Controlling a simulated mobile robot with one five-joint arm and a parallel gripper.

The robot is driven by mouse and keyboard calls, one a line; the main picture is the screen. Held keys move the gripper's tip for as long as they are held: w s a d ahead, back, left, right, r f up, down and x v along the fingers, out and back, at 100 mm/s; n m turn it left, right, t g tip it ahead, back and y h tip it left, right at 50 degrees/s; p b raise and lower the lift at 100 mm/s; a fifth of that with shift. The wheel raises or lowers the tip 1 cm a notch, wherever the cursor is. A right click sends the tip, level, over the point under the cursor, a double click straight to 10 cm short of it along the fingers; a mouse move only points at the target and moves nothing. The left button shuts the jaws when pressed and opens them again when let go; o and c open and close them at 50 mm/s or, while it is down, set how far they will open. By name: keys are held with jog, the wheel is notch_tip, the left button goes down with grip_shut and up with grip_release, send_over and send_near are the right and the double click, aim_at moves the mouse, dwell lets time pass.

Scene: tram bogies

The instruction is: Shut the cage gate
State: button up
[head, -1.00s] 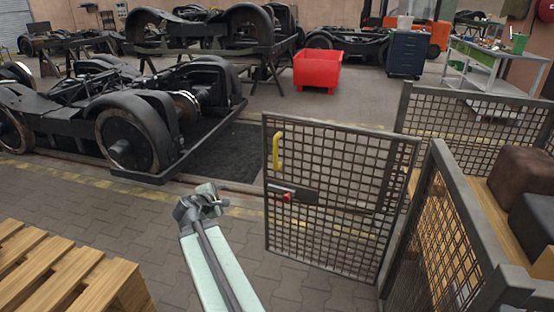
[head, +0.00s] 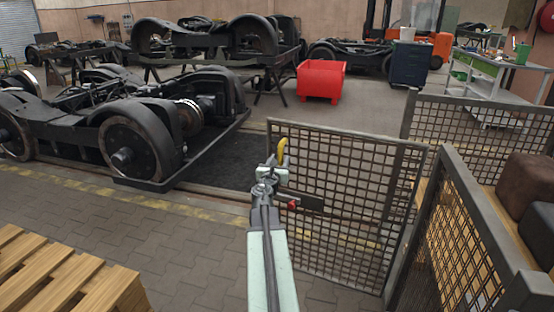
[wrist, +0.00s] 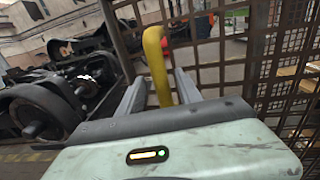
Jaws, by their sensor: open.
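The cage gate (head: 345,215) is a dark mesh panel in a grey frame, standing swung open from the cage (head: 450,245) on the right. A yellow handle (head: 282,151) sits near its free left edge, with a dark latch plate and red knob (head: 293,205) below. My gripper (head: 272,168) is at the handle in the head view, hiding its lower part. In the wrist view, the open fingers (wrist: 160,88) stand on either side of the yellow handle (wrist: 156,62). I cannot tell whether either finger touches it.
A wooden pallet (head: 70,280) lies at the lower left. A bogie (head: 130,130) stands on the track behind. A red bin (head: 321,82) is further back. Brown and dark blocks (head: 530,195) sit inside the cage. Paved floor left of the gate is clear.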

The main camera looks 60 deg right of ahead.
jog(key=shift+w+d, duration=0.15)
jog(key=shift+d, duration=0.5)
jog(key=shift+a, duration=0.1)
grip_shut()
jog(key=shift+w, duration=0.15)
dwell(0.6)
